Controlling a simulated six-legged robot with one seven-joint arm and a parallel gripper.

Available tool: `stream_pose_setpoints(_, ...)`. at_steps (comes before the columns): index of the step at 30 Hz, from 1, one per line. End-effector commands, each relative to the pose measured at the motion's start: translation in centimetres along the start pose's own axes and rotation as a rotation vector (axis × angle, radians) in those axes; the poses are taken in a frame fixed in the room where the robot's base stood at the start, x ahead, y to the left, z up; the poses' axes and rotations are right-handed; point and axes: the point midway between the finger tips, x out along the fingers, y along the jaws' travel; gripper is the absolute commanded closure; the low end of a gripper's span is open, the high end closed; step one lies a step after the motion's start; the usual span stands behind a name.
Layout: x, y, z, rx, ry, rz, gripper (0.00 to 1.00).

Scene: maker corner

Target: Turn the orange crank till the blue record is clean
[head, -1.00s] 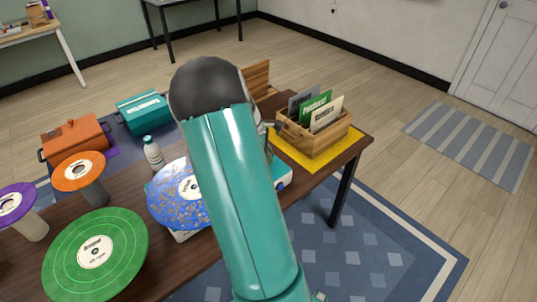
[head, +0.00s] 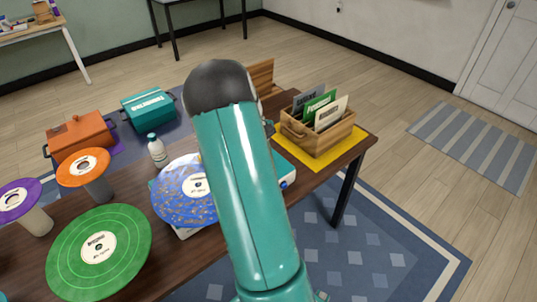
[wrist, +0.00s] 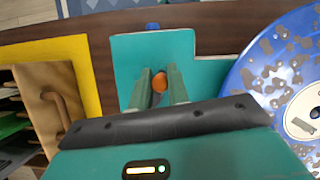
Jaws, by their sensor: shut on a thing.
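The blue record (head: 180,205) lies on a pale machine on the table, left of my arm in the head view. It has many brown-grey specks, also clear in the wrist view (wrist: 270,72). My gripper (wrist: 161,83) is over the machine's teal part (wrist: 126,53), next to the record. It is shut on the orange crank (wrist: 160,82), whose round orange end shows between the fingers. In the head view my arm hides the gripper and the crank.
A wooden crate of record sleeves (head: 318,137) stands on a yellow mat (head: 360,142) to the right. A green record (head: 65,255), an orange record (head: 72,168), a purple record (head: 28,191) and a white bottle (head: 157,152) are to the left.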

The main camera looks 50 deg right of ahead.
Motion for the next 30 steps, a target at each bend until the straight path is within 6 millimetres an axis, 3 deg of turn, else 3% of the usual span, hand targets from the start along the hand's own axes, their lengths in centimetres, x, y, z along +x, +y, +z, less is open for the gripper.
stream_pose_setpoints(30, -1.4, -1.1, -3.2, 0.892, 0.002, -0.372, 1.0)
